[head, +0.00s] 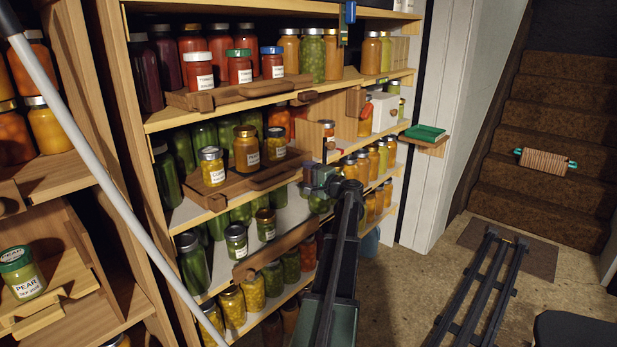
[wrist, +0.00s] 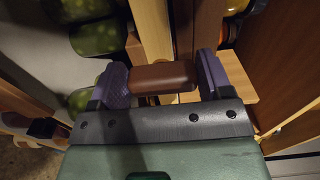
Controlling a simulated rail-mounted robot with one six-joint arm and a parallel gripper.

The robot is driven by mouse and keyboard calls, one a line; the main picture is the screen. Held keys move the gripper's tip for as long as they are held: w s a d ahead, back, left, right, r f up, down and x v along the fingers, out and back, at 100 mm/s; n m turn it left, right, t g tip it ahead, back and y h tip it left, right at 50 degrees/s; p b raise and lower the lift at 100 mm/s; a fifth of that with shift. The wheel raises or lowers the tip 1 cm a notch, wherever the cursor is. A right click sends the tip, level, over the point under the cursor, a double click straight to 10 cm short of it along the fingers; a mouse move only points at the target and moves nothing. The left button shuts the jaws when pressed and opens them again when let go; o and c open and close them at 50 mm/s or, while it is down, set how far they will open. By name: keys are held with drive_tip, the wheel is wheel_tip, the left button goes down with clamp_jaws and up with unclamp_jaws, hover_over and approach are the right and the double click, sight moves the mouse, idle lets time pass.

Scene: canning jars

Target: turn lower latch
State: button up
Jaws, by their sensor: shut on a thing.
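The lower latch (wrist: 163,77) is a brown wooden block with rounded edges. In the wrist view it lies between the two purple-grey fingers of my gripper (wrist: 165,80), which is shut on it. It lies roughly across the picture, in front of a pale wooden shelf post. In the head view my gripper (head: 318,178) is at the middle shelf's front edge, near the right end of the wooden bar there. The latch is mostly hidden behind my gripper in that view.
Shelves of several filled jars (head: 246,149) stand close behind and left of my gripper. A wooden bar (head: 275,246) crosses the shelf below. A green tray (head: 425,132) sits on a small ledge at right. Floor rails (head: 480,290) and stairs lie farther right.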

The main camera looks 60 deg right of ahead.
drive_tip(key=o, duration=0.9)
drive_tip(key=shift+s, duration=0.1)
drive_tip(key=v, duration=1)
drive_tip(key=shift+s+a, duration=0.15)
drive_tip(key=shift+s, duration=0.15)
